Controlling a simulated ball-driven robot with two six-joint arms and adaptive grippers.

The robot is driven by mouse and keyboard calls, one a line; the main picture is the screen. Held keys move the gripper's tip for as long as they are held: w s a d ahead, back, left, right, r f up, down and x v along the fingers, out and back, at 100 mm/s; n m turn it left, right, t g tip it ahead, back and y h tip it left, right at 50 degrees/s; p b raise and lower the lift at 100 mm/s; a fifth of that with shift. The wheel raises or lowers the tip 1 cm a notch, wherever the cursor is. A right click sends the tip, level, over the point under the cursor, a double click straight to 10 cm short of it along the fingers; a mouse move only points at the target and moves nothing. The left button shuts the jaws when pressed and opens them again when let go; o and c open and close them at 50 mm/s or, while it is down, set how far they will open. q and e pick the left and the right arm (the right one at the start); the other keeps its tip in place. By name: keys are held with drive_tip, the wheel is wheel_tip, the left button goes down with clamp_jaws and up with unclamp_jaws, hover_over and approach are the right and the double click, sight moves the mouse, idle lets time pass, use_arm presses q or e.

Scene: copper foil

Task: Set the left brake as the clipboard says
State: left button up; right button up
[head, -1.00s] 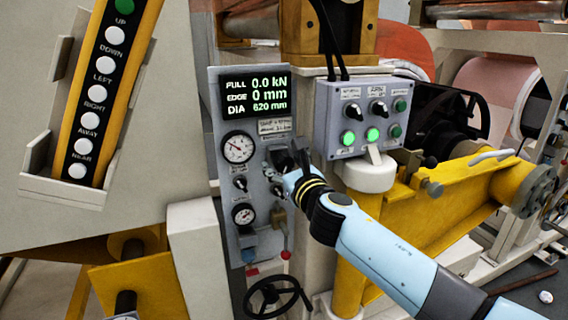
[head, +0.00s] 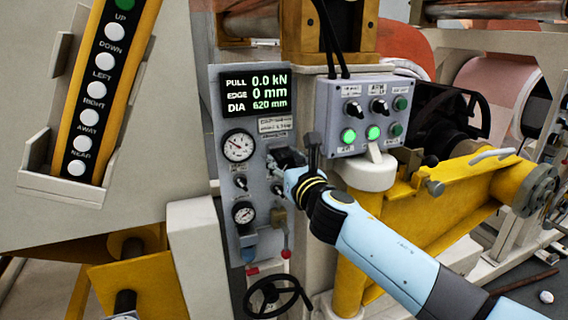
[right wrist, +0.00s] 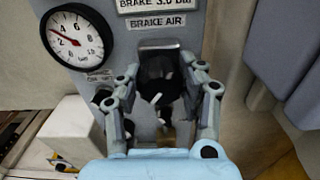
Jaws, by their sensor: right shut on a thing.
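The grey brake panel (head: 217,170) stands in the middle of the head view. Its screen (head: 255,93) reads PULL 0.0 kN, EDGE 0 mm, DIA 620 mm. My right gripper (head: 290,160) is at the panel, shut on the dark brake air knob (right wrist: 158,72) under the BRAKE AIR label. The fingers (right wrist: 168,84) sit on both sides of the knob and partly hide it. A label (right wrist: 158,5) above reads BRAKE 3.0 bar. No clipboard is seen.
A handwheel (head: 277,297) is below. A grey switch box (head: 362,115) with green lamps stands close to the right. A button pendant (head: 97,92) hangs at left.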

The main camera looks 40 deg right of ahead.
drive_tip(key=m, duration=0.3)
drive_tip(key=shift+m+b, duration=0.4)
drive_tip(key=m+b, duration=0.1)
drive_tip(key=m, duration=0.2)
drive_tip(key=shift+m, duration=0.3)
drive_tip(key=m+b, duration=0.2)
drive_tip(key=m, duration=0.4)
drive_tip(key=shift+d+f, duration=0.1)
drive_tip(key=shift+f, duration=0.05)
drive_tip(key=m+b, duration=0.3)
drive_tip(key=m, duration=0.3)
drive_tip(key=shift+m, duration=0.4)
drive_tip(key=m+b, duration=0.3)
drive_tip(key=m, duration=0.3)
drive_tip(key=shift+f, duration=0.1)
drive_tip(key=shift+m, duration=0.3)
drive_tip(key=o, duration=1.2)
